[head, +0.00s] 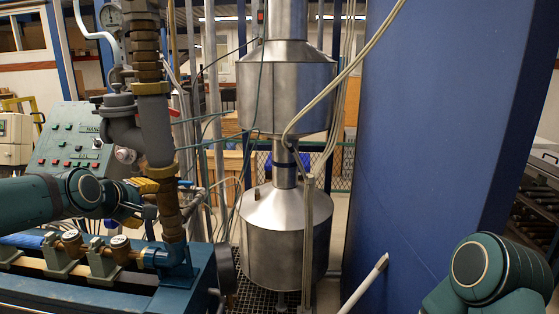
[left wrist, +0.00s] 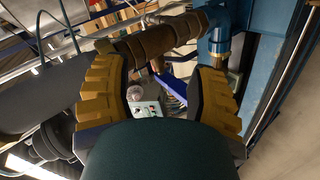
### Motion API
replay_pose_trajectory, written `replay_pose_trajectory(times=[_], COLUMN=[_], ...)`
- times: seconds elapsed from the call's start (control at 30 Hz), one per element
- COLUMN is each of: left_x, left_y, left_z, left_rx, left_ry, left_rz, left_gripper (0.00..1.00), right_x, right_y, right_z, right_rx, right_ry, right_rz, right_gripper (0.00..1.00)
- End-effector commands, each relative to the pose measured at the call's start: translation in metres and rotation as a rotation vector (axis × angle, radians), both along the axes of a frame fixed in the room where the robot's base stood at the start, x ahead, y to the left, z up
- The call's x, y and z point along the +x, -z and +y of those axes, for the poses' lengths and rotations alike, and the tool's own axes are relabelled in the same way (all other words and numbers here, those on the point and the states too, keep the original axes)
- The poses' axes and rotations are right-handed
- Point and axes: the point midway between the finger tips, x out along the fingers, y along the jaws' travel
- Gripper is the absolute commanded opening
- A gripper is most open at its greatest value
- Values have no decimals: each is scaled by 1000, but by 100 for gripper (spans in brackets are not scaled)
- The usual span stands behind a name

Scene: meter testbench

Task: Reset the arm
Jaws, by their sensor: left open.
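My left arm comes in from the left in the head view. Its gripper (head: 150,190) is at the lower part of the upright brown-and-grey pipe (head: 155,125), in front of the green control panel (head: 70,140). In the left wrist view the yellow-padded fingers of my left gripper (left wrist: 162,88) are spread wide, with nothing held between them. Between them, farther off, part of a pale panel (left wrist: 148,109) and a round knob (left wrist: 135,92) show. My right arm (head: 485,268) shows only as a link at the lower right of the head view; its gripper is outside the picture.
The blue bench (head: 195,285) with pipes and brass-coloured meters (head: 120,243) lies below my left arm. A steel tank (head: 285,240) stands at the centre. A large blue wall panel (head: 430,120) fills the right side. A white pipe end (head: 365,283) sticks up before it.

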Motion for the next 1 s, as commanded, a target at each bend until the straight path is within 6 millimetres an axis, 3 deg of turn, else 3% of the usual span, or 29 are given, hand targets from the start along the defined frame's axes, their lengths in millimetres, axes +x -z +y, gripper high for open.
replay_pose_trajectory(times=[0.03, 0.27, 0.47, 0.6, 0.7, 0.8, 0.9, 1.0], left_x=[5, -2, -46, -98, -142, -182, -211, -228], left_y=[38, 187, 307, 381, 423, 453, 471, 480], left_z=[-13, -68, -121, -156, -177, -190, -199, -202], left_rx=[12, 94, 167, 220, 257, 289, 313, 327], left_ry=[44, 246, 446, 601, 712, 808, 881, 921], left_rz=[43, 192, 317, 403, 457, 501, 530, 545], left_gripper=[57, 57, 57, 57, 57, 57, 57, 57], right_x=[-1, -1, -2, -3, -3, -3, -4, -4], right_y=[2, 6, 9, 12, 13, 15, 16, 16], right_z=[0, 0, 0, 1, 1, 1, 1, 1], right_rx=[0, 0, 0, 1, 1, 1, 1, 1], right_ry=[0, -2, -4, -5, -6, -6, -6, -7], right_rz=[1, 3, 5, 7, 7, 8, 8, 9], right_gripper=[47, 47, 47, 47, 47, 47, 47, 47])
